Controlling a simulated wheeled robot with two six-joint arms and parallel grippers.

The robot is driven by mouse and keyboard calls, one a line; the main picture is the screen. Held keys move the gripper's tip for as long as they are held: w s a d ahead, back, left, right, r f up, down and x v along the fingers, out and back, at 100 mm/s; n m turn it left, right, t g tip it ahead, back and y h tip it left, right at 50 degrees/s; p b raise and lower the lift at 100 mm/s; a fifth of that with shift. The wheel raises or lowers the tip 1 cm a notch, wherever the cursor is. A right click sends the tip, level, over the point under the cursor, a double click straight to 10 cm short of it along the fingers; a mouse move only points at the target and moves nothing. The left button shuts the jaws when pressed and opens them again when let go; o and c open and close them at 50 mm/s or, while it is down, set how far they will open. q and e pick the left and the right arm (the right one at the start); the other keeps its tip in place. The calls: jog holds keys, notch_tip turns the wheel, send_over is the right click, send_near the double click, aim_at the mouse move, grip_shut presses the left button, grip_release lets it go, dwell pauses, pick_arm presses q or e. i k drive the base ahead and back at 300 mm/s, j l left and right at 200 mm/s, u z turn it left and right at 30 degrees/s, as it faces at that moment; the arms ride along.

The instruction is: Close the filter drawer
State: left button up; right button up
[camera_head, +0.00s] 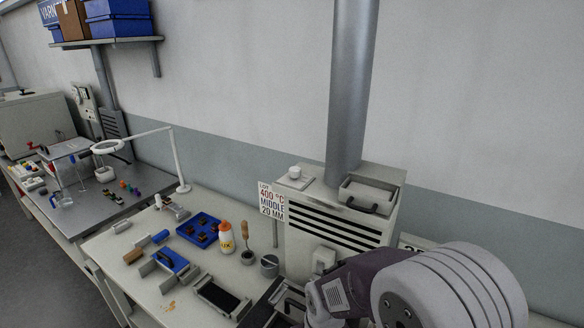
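A light box-shaped drawer (369,197) with a dark handle juts from the upper right of the pale cabinet (345,222). Its open top shows, so it stands pulled out; I take it to be the filter drawer. My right arm comes in at the bottom right, in front of the cabinet's lower part, well below the drawer and apart from it. The fingers of my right gripper do not show. My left arm and gripper are not in view.
A lamp (178,165) stands further left.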

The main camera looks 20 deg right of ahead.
aim_at(364, 203)
jog(key=k+z, duration=0.2)
jog(key=z, duration=1)
